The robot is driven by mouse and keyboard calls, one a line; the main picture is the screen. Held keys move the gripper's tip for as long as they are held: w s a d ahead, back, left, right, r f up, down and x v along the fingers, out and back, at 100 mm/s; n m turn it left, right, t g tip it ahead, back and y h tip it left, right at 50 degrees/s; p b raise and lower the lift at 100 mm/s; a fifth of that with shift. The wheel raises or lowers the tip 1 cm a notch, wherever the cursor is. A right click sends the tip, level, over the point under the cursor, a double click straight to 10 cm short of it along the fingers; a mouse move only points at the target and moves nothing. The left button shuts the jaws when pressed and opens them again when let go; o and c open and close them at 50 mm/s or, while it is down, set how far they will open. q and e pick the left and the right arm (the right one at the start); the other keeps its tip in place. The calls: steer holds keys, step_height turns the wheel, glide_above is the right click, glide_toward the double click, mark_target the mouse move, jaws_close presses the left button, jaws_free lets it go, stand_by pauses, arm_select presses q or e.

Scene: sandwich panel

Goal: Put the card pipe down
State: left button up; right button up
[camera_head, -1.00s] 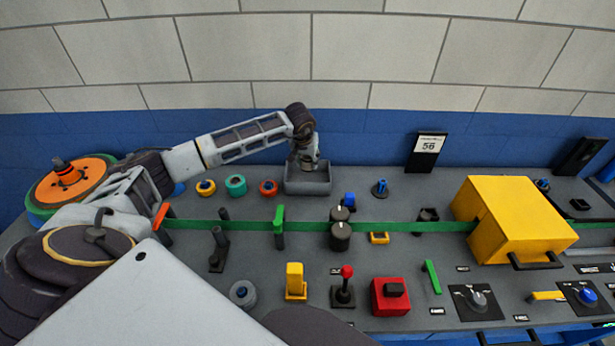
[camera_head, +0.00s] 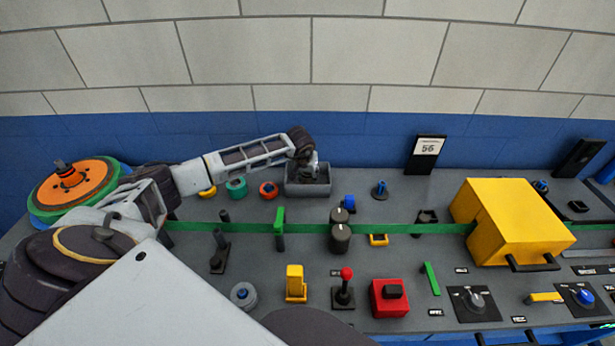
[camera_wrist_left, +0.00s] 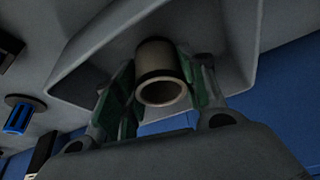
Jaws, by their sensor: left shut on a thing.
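The card pipe (camera_wrist_left: 160,72) is a short brown-grey tube with an open end, seen in the left wrist view between the two green-padded fingers of my left gripper (camera_wrist_left: 160,90). The gripper is shut on it. In the head view my left gripper (camera_head: 311,172) points down at the grey open tray (camera_head: 293,190) at the back of the panel. The tray also shows behind the pipe in the wrist view (camera_wrist_left: 225,40). I cannot pick out the pipe in the head view, nor tell whether it touches the tray floor. My right gripper is not in view.
Left of the tray stand a red ring (camera_head: 268,190) and a teal ring (camera_head: 236,188). A blue knob (camera_head: 349,202) and a blue-topped post (camera_head: 380,189) stand to its right. A green band (camera_head: 400,229) crosses the panel towards a yellow box (camera_head: 515,225).

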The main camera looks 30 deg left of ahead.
arm_select(q)
steer(key=shift+f, duration=0.6)
steer(key=shift+f, duration=0.15)
steer(key=o, duration=1)
steer(key=shift+r, duration=0.25)
steer(key=shift+b+v, duration=0.85)
steer(key=shift+v, duration=5.1)
